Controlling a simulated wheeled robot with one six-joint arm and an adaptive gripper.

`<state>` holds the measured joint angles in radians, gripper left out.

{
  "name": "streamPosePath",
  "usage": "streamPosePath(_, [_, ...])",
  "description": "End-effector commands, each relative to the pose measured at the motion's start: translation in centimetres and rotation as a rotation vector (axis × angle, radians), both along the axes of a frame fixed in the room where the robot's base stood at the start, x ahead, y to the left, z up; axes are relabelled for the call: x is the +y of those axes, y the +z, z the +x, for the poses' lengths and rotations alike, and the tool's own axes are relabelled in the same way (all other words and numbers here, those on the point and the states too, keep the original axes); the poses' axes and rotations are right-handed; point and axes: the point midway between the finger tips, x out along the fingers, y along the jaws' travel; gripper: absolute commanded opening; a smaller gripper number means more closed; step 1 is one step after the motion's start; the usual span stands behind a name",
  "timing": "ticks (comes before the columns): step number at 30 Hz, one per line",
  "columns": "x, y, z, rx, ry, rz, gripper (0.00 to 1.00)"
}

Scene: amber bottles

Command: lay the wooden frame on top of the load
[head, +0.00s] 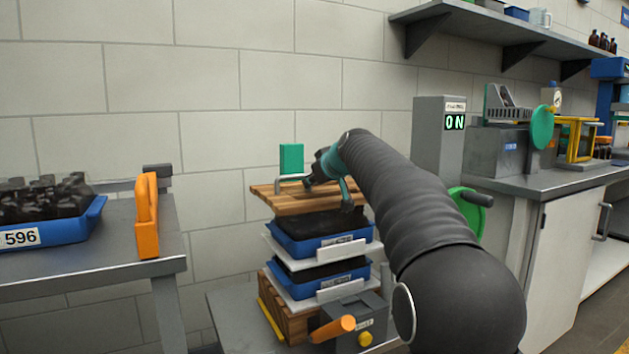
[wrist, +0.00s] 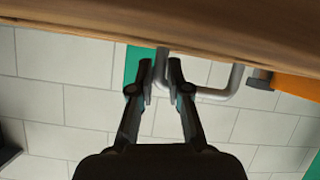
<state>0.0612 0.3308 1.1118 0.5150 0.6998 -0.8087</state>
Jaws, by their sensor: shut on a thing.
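The wooden frame (head: 300,201), a slatted board with a grey metal handle (head: 288,178), is over a stack of blue trays. The upper blue tray (head: 290,243) has dark contents (head: 335,224) right under the frame. I cannot tell whether the frame touches them or is a little above. My gripper (head: 316,181) is shut on the handle. In the wrist view the fingertips (wrist: 161,72) close at the handle (wrist: 218,96), with the wooden frame (wrist: 170,25) across the top edge. My arm hides part of the stack's right side.
A lower blue tray (head: 290,287) and a wooden base (head: 289,317) are below, with a grey box and orange lever (head: 333,329) in front. A green block (head: 291,158) is behind. Left is a table (head: 120,238) with a blue crate (head: 60,232); right, a grey post (head: 438,140) reading ON.

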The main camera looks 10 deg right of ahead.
Motion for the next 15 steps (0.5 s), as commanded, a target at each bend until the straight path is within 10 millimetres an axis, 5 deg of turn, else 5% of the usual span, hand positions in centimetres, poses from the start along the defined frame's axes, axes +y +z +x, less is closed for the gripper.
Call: streamPosePath(15, [-0.15,-0.15,-0.01,-0.003,-0.002,0.0,0.0])
